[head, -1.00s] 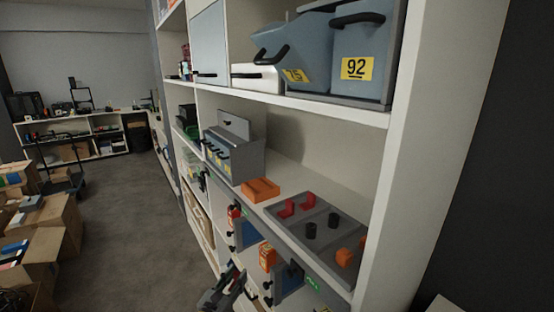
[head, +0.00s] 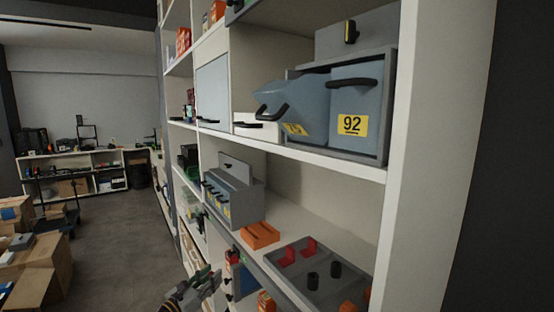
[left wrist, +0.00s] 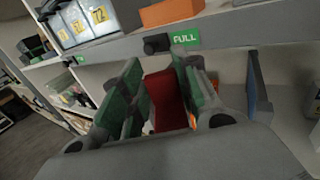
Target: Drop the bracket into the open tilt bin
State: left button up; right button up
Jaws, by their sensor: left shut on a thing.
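The open tilt bin (head: 290,95) is blue-grey with a black handle and a yellow label. It tips forward out of its grey housing on the upper shelf in the head view, beside the upright bin marked 92 (head: 357,100). My left gripper (head: 205,280) is low in the head view, in front of the lower shelves and well below the tilt bin. In the left wrist view its green-padded fingers (left wrist: 158,85) are shut on a red piece, the bracket (left wrist: 166,100), partly hidden by the fingers. My right gripper is not in view.
A grey tray (head: 298,271) on the middle shelf holds red brackets (head: 309,246) and black cylinders (head: 313,280). An orange block (head: 260,236) and a grey drawer unit (head: 236,200) stand beside it. The white shelf post (head: 410,200) rises at right.

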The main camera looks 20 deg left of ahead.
pick_arm(q)
jog(key=w+a+r+m+h+p, duration=0.1)
jog(key=w+a+r, duration=0.1)
jog(key=r, duration=0.9)
jog(key=w+a+r, duration=0.1)
jog(key=w+r, duration=0.1)
jog(key=r, duration=0.8)
jog(key=w+a+r+m+h+p, duration=0.1)
jog(key=w+a+r, duration=0.1)
jog(key=r, duration=0.9)
jog(key=s+d+r+g+h+p, duration=0.1)
jog(key=d+r, duration=0.2)
jog(key=r, duration=0.7)
jog(key=s+d+r+h, duration=0.15)
jog(key=d+r, duration=0.25)
jog(key=r, duration=0.6)
jog(key=s+d+r+m+g+h+p, duration=0.1)
jog(key=s+d+r, duration=0.4)
jog(key=d+r, duration=0.5)
jog(key=s+d+r+m+g+h+p, duration=0.1)
jog(key=s+d+r+m, duration=0.1)
jog(key=s+d+r, duration=0.4)
jog(key=d+r, duration=0.5)
jog(key=d, duration=0.2)
jog(key=shift+s+d+r+h, duration=0.2)
jog(key=shift+s+r+h, duration=0.1)
jog(key=shift+h, duration=0.05)
jog(key=shift+a, duration=0.1)
